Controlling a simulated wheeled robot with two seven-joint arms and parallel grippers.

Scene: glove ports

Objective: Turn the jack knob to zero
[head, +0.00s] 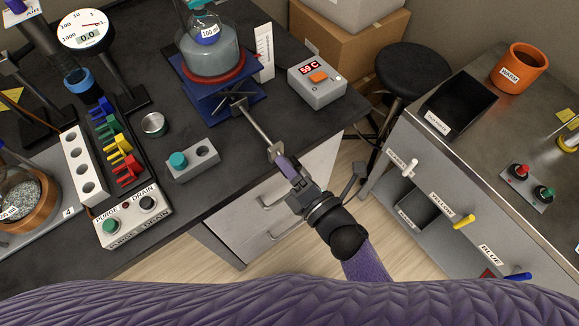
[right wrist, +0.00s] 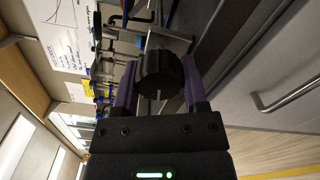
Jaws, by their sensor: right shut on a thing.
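The blue lab jack (head: 228,104) stands on the dark bench and carries a red ring and a glass flask (head: 209,62) marked 100 ml. A metal rod (head: 259,130) runs from the jack toward the bench's front edge, ending at my right gripper (head: 280,157). In the right wrist view the round black jack knob (right wrist: 161,75) with a pale line sits between the purple fingers of my right gripper (right wrist: 169,88), which is shut on it. The fingers partly hide the knob in the head view. My left gripper is not in view.
A white scale card (head: 264,52) and a heater box reading 59 C (head: 317,82) stand right of the jack. A grey block with a teal button (head: 193,160) lies to the left. A black stool (head: 411,72) and a side bench are at right.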

